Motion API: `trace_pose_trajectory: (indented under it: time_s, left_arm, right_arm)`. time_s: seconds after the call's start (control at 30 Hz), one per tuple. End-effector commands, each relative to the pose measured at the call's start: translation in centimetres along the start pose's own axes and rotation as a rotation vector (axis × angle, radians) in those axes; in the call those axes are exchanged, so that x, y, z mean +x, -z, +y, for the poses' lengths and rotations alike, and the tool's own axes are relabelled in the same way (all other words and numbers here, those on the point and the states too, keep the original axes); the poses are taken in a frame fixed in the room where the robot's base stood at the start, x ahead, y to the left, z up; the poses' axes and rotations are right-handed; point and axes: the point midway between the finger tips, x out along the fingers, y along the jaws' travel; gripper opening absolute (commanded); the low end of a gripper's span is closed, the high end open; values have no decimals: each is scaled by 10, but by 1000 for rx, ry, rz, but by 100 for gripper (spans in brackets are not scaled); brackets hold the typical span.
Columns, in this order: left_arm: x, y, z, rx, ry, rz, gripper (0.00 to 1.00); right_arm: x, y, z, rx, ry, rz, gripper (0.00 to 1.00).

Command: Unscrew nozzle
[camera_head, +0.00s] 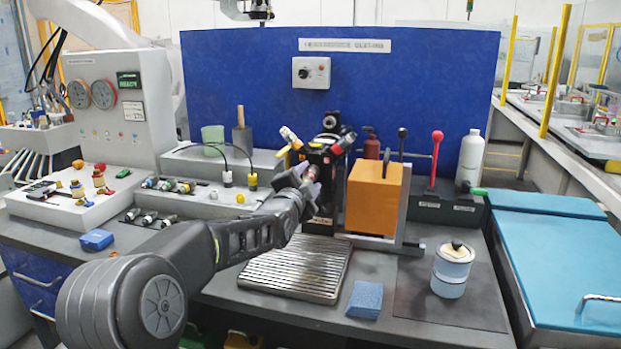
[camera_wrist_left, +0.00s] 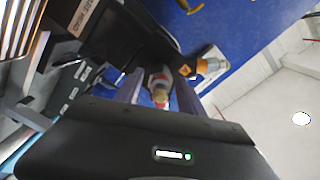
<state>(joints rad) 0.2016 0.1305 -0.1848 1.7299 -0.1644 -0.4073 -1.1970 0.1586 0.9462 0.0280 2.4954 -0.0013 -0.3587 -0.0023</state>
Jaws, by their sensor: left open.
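A black upright device (camera_head: 322,190) stands behind the ribbed metal tray, with several nozzle-like fittings at its top. One fitting with a yellow and white body (camera_head: 290,138) points up-left, and another with a red band (camera_head: 343,143) points up-right. My left gripper (camera_head: 308,178) is at the front of the device. In the left wrist view, its open fingers (camera_wrist_left: 159,96) stand either side of a nozzle with a red and white body and a brass-coloured tip (camera_wrist_left: 159,90). I cannot tell whether the fingers touch it. My right gripper is out of view.
An orange block (camera_head: 374,200) stands right of the device, near a red-knobbed lever (camera_head: 437,150). A ribbed tray (camera_head: 295,270), blue sponge (camera_head: 365,300) and lidded white-blue can (camera_head: 452,272) are in front. A blue panel (camera_head: 230,75) closes the back.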

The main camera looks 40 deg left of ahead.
Motion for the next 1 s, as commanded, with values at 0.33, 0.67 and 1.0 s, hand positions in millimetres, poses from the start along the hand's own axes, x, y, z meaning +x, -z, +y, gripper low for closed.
trace_pose_trajectory:
  time_s: [0.33, 0.67, 1.0]
  left_arm:
    - [0, 0, 1, -1, 0, 0, 46]
    - [0, 0, 0, -1, 0, 0, 41]
    - [0, 0, 0, -1, 0, 0, 13]
  right_arm:
    - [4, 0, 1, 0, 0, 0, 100]
    - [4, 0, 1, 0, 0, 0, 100]
    - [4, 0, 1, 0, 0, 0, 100]
